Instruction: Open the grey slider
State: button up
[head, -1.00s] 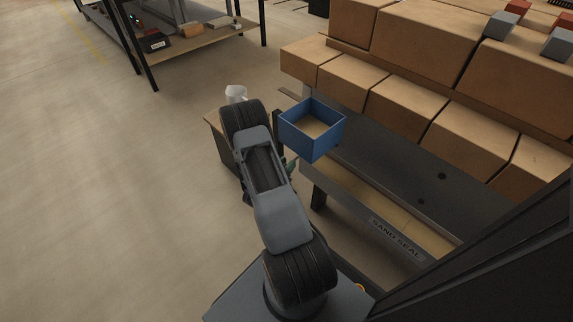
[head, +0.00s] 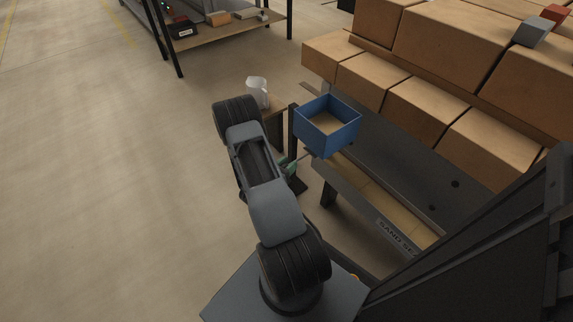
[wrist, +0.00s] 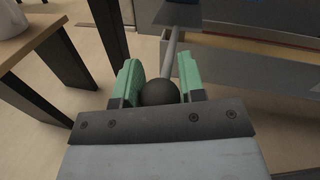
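In the wrist view my gripper (wrist: 160,82) has its two green fingers on either side of a dark round knob (wrist: 159,93). The pads appear to press on it from both sides. A thin grey rod (wrist: 171,52) runs from the knob up to a flat grey plate (wrist: 178,13) at the top; these look like the grey slider. In the head view my gripper (head: 290,168) is mostly hidden behind my arm, with only a bit of green showing, below and left of the blue open box (head: 327,135). The knob is hidden there.
A bench with a "SAND SEAL" label (head: 397,238) stands right of my gripper. Large brown blocks (head: 430,110) are stacked behind it. A white jug (head: 257,92) stands on a small wooden table (head: 277,114). Open floor (head: 100,190) lies to the left.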

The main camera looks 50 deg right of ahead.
jog(key=o, duration=0.4)
jog(key=shift+a, duration=0.15)
jog(key=a+p, duration=0.1)
jog(key=a, duration=0.3)
jog(key=a+p, duration=0.1)
jog(key=a, duration=0.4)
jog(key=a+p, duration=0.1)
jog(key=a, duration=0.3)
jog(key=shift+w+a, duration=0.25)
jog(key=shift+a, duration=0.1)
